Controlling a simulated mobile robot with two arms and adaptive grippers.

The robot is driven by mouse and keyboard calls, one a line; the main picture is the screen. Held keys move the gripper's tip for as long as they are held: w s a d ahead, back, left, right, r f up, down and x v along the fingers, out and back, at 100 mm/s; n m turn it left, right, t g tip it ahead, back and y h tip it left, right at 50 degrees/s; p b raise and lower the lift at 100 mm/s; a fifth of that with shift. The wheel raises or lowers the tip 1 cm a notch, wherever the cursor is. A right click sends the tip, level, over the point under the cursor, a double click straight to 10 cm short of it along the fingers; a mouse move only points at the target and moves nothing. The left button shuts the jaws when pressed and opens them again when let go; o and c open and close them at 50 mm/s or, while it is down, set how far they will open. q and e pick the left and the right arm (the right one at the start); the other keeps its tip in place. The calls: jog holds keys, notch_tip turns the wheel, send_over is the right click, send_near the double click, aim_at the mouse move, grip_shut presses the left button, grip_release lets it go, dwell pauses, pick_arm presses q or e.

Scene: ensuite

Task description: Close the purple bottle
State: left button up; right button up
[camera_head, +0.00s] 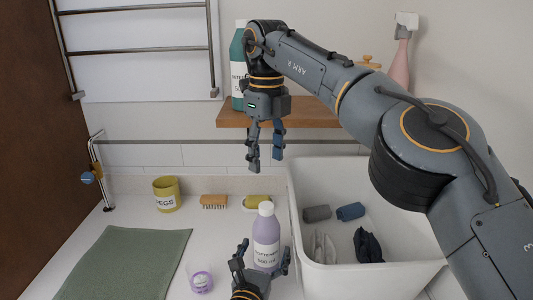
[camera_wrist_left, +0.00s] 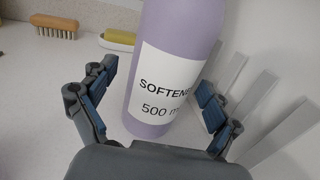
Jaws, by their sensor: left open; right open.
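The purple bottle (camera_head: 266,231), labelled as softener, stands upright on the white counter beside the sink. It has a white top (camera_head: 266,208); I cannot tell how tightly that sits. My left gripper (camera_head: 263,257) is open low at the bottle, one finger to each side. In the left wrist view the bottle (camera_wrist_left: 180,50) stands between the open fingers (camera_wrist_left: 155,108), its top out of frame. I cannot tell whether they touch it. My right gripper (camera_head: 265,160) is open and empty, pointing down above the bottle with a gap between.
A small round purple item (camera_head: 201,281) lies left of the bottle. Behind are a yellow pegs pot (camera_head: 166,194), a brush (camera_head: 214,202) and a soap dish (camera_head: 256,202). The white sink (camera_head: 400,235) holds several dark cloth items. A wooden shelf (camera_head: 310,112) carries a teal bottle (camera_head: 237,70).

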pick_arm(q)
jog(key=v, duration=1.1)
jog(key=shift+s, duration=0.15)
